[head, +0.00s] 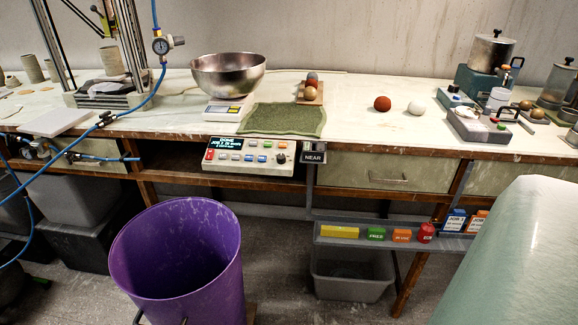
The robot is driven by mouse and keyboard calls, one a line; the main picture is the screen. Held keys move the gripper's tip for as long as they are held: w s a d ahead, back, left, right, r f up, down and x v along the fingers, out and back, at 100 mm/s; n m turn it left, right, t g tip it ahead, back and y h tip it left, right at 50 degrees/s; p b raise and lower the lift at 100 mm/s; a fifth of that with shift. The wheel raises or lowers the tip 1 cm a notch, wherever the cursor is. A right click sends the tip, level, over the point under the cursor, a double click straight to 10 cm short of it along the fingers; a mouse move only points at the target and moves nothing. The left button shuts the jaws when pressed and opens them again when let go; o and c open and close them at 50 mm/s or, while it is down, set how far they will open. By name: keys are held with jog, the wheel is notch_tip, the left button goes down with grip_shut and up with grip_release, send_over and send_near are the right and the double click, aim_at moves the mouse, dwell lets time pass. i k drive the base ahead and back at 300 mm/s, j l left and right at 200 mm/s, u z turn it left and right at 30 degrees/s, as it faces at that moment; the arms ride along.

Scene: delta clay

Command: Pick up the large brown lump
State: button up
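A reddish-brown round lump (382,103) sits on the pale workbench (350,125), right of centre in the head view. It looks like the largest brown lump here. A white ball (417,107) lies just to its right, apart from it. A wooden board (301,98) to the left bears a row of balls, with a tan ball (311,92) at the front. Smaller brownish lumps (537,113) lie near the right end of the bench. My gripper is not in view.
A green cloth (282,119) lies left of the lump, with a metal bowl (228,75) on a scale behind it. Pots and devices (480,122) crowd the right. A purple bin (180,262) stands on the floor in front. The bench around the lump is clear.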

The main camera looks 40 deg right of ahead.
aim_at(381, 104)
jog(key=z, duration=1.85)
